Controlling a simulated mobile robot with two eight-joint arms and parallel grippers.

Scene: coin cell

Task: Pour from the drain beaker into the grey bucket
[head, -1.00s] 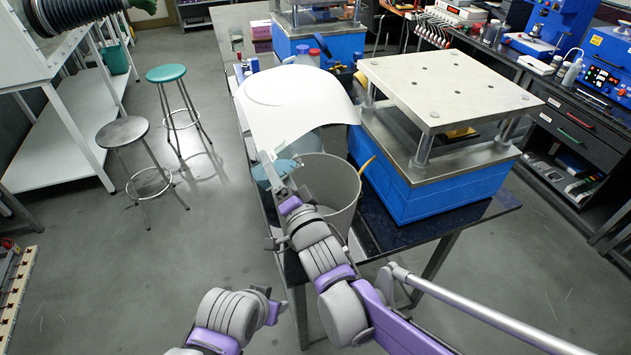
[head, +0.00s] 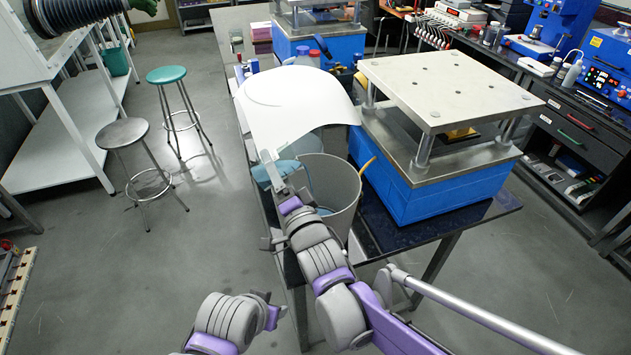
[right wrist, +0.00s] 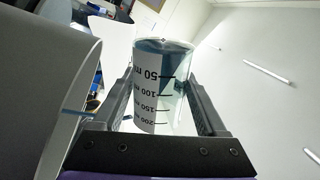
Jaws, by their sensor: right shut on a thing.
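My right gripper (head: 281,182) is shut on the drain beaker (right wrist: 162,90), a clear vessel with black graduations that fills the space between its fingers in the right wrist view. Blue-grey liquid shows in the beaker, and it looks tilted. The grey bucket (head: 345,190) stands open on the dark bench, just right of the gripper in the head view. Its wall (right wrist: 45,75) fills the left of the wrist view. A thin blue streak shows against that wall. A bluish patch shows inside the bucket. My left gripper (head: 273,315) is low in the head view, its fingers unclear.
A curved white sheet (head: 292,108) stands behind the bucket. A blue press with a steel top plate (head: 450,85) stands close to its right. A grey stool (head: 122,132) and a green-topped stool (head: 166,74) stand on open floor at left.

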